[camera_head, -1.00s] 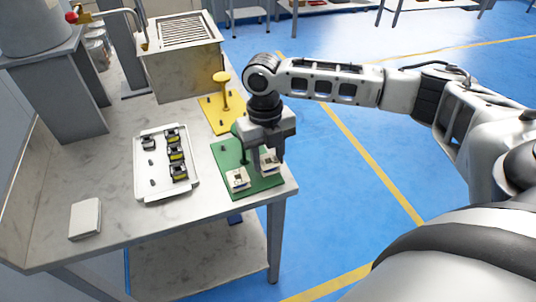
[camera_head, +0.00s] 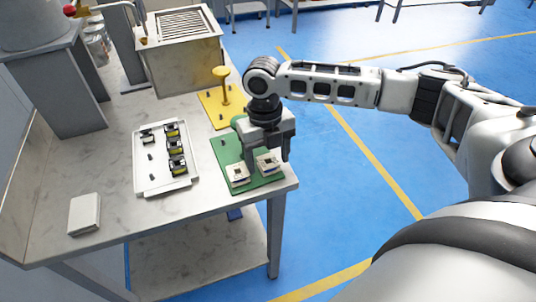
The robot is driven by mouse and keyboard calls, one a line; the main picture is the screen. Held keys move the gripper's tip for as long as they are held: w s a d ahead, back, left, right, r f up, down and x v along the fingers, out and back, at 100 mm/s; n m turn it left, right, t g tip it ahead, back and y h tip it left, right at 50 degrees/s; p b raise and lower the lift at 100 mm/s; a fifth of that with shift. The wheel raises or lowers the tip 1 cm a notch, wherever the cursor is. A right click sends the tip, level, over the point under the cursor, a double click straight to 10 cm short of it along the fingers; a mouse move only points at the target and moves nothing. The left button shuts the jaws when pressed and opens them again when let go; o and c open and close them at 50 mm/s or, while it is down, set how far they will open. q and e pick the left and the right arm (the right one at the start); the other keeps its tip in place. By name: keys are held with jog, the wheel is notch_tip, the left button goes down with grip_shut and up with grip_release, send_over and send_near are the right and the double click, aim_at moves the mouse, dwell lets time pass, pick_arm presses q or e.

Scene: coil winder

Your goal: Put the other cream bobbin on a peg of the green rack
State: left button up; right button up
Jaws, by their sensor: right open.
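The green rack (camera_head: 222,152) lies flat at the table's right front corner. Two cream bobbins are on it: one (camera_head: 238,175) at its front left and one (camera_head: 268,163) at its right. A bare peg shows near the rack's back left. My right gripper (camera_head: 268,156) is open over the rack, fingers pointing down, with the right bobbin just below and between or close to its fingers; I cannot tell whether they touch. The gripper hides part of the rack's back. My left gripper is not in view.
A white tray (camera_head: 146,180) with several black and yellow bobbins lies left of the rack. A yellow stand (camera_head: 222,88) with a post is behind the rack. A white box (camera_head: 85,214) lies at the front left. Bare tabletop (camera_head: 130,225) lies before the tray.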

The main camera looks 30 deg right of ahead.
notch_tip(320, 180, up, 16)
jog(key=w+p, duration=0.1)
jog(key=w, duration=0.1)
jog(key=shift+d, duration=0.15)
jog(key=shift+f, duration=0.1)
dwell(0.4)
